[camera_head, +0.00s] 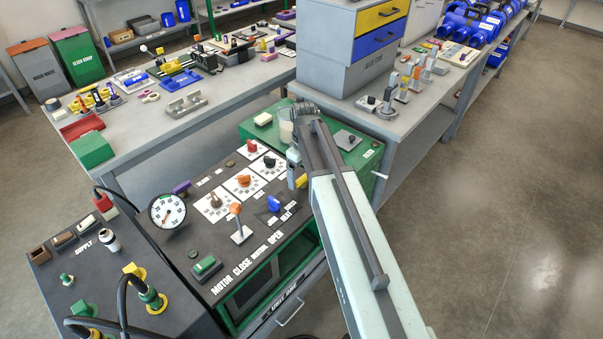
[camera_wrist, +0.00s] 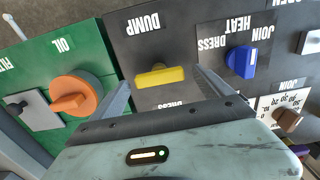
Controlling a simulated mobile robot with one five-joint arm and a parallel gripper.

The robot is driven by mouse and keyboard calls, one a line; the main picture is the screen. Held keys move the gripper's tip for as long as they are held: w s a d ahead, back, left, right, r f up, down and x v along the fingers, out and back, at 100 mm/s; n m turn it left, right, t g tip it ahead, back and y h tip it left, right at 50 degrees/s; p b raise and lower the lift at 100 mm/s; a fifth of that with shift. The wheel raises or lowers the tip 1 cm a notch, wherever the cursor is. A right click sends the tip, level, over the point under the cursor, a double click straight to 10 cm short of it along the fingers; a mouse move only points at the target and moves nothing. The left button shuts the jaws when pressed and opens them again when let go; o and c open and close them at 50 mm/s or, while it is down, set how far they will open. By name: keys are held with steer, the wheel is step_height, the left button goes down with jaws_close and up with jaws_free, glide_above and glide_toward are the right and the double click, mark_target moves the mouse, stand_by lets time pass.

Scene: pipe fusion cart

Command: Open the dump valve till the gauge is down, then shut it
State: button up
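The dump valve is a yellow bar handle (camera_wrist: 160,76) under the DUMP label in the wrist view, lying crosswise in the picture. It also shows in the head view as a small yellow piece (camera_head: 301,181) beside my arm. My gripper (camera_wrist: 162,80) is open, one finger on each side of the yellow handle. Both fingers look apart from it, and nothing is held. The gauge (camera_head: 167,210) is a round white dial on the left of the dark panel in the head view. Its red needle shows, but the reading is too small to tell.
A blue knob (camera_wrist: 241,62) stands right of the dump valve, and an orange knob (camera_wrist: 74,95) on a green panel (camera_wrist: 25,75) stands left. An orange-topped lever (camera_head: 236,209) rises from the dark panel. Black hoses (camera_head: 125,290) curve at the lower left.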

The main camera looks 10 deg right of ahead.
mark_target(303, 178)
step_height(303, 178, up, 8)
steer(key=p, duration=0.8)
steer(key=shift+s, duration=0.35)
steer(key=s+m, duration=0.7)
steer(key=s, duration=0.7)
steer(key=shift+d, duration=0.25)
